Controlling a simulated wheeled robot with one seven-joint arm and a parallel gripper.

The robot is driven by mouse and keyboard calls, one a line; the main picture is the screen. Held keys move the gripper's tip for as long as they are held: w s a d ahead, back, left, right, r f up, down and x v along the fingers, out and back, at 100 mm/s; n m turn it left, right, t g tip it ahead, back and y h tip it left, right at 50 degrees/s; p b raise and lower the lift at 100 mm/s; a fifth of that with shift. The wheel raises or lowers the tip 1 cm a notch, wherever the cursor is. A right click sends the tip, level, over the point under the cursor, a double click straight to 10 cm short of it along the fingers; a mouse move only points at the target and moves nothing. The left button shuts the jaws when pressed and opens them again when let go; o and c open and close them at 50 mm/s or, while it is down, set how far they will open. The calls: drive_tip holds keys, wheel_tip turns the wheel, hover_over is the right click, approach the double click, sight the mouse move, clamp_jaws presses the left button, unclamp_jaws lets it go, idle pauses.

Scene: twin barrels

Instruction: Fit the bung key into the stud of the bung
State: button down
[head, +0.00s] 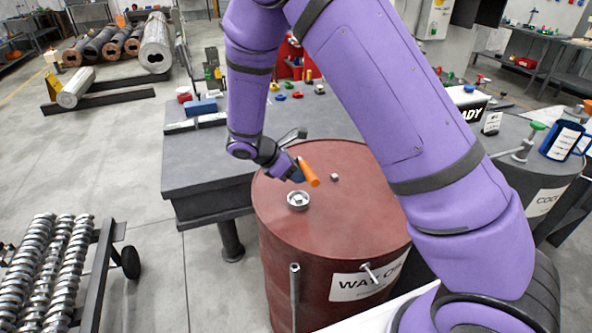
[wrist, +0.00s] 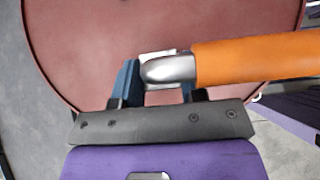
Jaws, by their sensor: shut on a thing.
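The red barrel (head: 285,235), labelled "WAY O…", stands upright in the middle of the head view. Its bung (head: 298,200) is a pale ring with a small stud in the barrel's top, near the left edge. My gripper (head: 292,170) is shut on the bung key, whose orange handle (head: 309,172) sticks out to the right. In the wrist view the key's orange handle (wrist: 255,60) joins a silver metal neck (wrist: 170,68) between the blue fingers (wrist: 158,88). In the head view the key appears above the bung and apart from it. The key's working end is hidden.
A small pale square fitting (head: 334,177) sits on the barrel top, right of the bung. A grey table (head: 205,160) with small coloured items stands behind. Metal augers (head: 45,270) lie on a cart at left.

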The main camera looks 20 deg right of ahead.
drive_tip(key=shift+f, duration=2.85)
drive_tip(key=shift+f, duration=0.95)
drive_tip(key=c, duration=0.8)
unclamp_jaws()
drive_tip(key=shift+f, duration=0.1)
drive_tip(key=shift+o, duration=1)
drive_tip(key=v, duration=1.1)
drive_tip(key=s+d+r+m+y, duration=0.2)
drive_tip(key=s+d+r+m, duration=0.15)
drive_tip(key=r, duration=0.35)
drive_tip(key=s+d+r+m+y, duration=0.2)
drive_tip(key=s+d+r+m, duration=0.15)
drive_tip(key=r, duration=0.45)
drive_tip(key=s+d+r+m+y, duration=0.1)
drive_tip(key=s+d+r+m, duration=0.2)
drive_tip(key=r, duration=0.4)
drive_tip(key=s+d+r+m+t+y, duration=0.2)
drive_tip(key=s+r+m, duration=0.2)
drive_tip(key=s, duration=0.5)
drive_tip(key=s+d+r+m+t+y, duration=0.2)
drive_tip(key=s+d+r+m+t, duration=0.1)
drive_tip(key=s, duration=0.7)
wheel_tip(320, 180, up, 2)
drive_tip(key=shift+d+m, duration=0.25)
drive_tip(key=shift+m, duration=0.25)
